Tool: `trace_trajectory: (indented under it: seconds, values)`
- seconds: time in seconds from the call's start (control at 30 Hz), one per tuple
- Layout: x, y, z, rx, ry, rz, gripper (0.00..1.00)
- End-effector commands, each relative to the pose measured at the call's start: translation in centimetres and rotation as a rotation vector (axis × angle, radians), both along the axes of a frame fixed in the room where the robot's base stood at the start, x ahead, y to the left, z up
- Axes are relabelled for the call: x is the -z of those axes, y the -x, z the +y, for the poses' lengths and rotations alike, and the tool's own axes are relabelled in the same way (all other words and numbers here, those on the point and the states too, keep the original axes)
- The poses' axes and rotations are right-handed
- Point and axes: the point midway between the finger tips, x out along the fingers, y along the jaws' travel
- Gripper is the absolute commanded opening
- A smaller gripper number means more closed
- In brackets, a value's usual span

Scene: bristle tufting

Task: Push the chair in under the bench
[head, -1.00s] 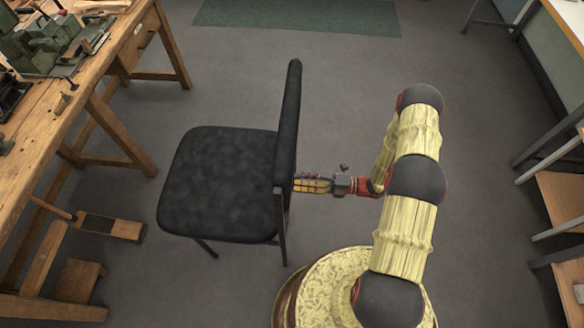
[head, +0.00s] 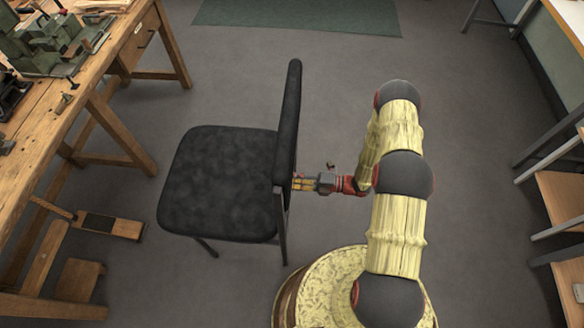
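The black chair (head: 218,182) stands on the grey floor, clear of the bench, its seat toward the bench and its backrest (head: 289,120) on the right. The wooden bench (head: 95,75) runs along the left, with a gap of floor between its legs and the seat. My gripper (head: 296,184) reaches left from my arm to the back side of the chair, low at the backrest. Its fingertips are partly hidden by the backrest, so I cannot tell whether they touch it or are open or shut.
Under the bench are a wooden stretcher and a low footrest-like piece (head: 110,227) near the chair's left side. A green mat (head: 298,15) lies at the back. Wooden shelving and a table (head: 562,198) stand at the right.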

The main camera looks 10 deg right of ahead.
Motion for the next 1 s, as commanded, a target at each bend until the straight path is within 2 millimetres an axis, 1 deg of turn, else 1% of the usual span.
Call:
trace_trajectory:
  seconds: [0.07,0.6,1.0]
  values:
    - [0.00,0.00,-0.01,0.000,0.000,0.000,0.30]
    - [-0.16,-0.04,-0.02,0.000,-0.003,-0.002,0.00]
    - [-0.28,-0.07,-0.03,0.000,-0.004,-0.003,0.00]
